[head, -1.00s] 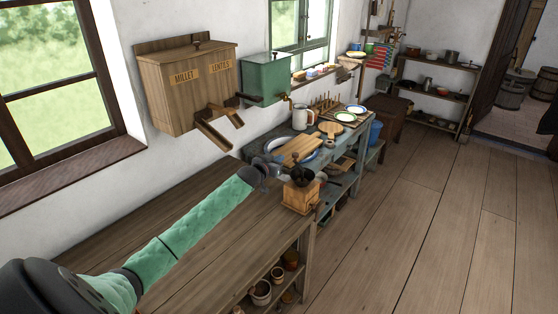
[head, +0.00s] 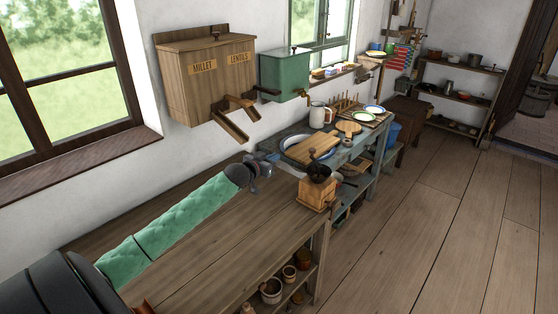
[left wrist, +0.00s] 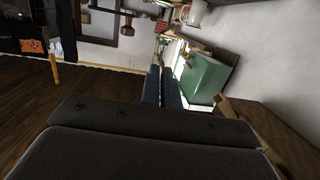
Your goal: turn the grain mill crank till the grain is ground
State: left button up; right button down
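The grain mill (head: 317,194) is a small wooden box with a dark hopper and a dark crank (head: 311,155) on top. It stands upright at the right end of the wooden bench (head: 215,245). My left gripper (head: 268,163), on the green-sleeved arm, is above the bench, left of the mill and apart from the crank. In the left wrist view its two dark fingers (left wrist: 162,88) lie side by side, seemingly shut with nothing visible between them. The mill does not clearly show in that view. Any grain inside is hidden. My right gripper is out of view.
A wooden millet and lentils bin (head: 207,80) with chutes and a green tank (head: 284,75) hang on the wall above the bench. A blue table (head: 352,153) with a board, jug and plates stands behind the mill. The floor (head: 420,230) at right is clear.

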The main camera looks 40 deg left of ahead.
pick_arm(q)
jog(key=o, duration=0.3)
jog(key=shift+s, duration=0.1)
jog(key=o, duration=0.4)
jog(key=shift+m, duration=0.4)
jog(key=shift+o, duration=0.9)
jog(key=shift+w+f+m+y, duration=0.15)
jog(key=shift+w+m+y, duration=0.2)
jog(key=shift+m, duration=0.35)
jog(key=m+t+y+p, duration=0.1)
jog(key=m+y+p, duration=0.2)
jog(key=m, duration=2.5)
send_near(311, 151)
jog(key=a+x, duration=0.1)
jog(key=x, duration=0.4)
jog(key=m, duration=0.1)
jog(key=d+m, duration=0.1)
jog(key=m, duration=0.1)
jog(key=shift+w, duration=0.65)
jog(key=p+x, duration=0.2)
jog(key=x, duration=0.3)
jog(key=shift+w+a+p, duration=0.15)
jog(key=shift+w+p, duration=0.15)
jog(key=shift+w+a, duration=0.15)
jog(key=shift+w, duration=0.5)
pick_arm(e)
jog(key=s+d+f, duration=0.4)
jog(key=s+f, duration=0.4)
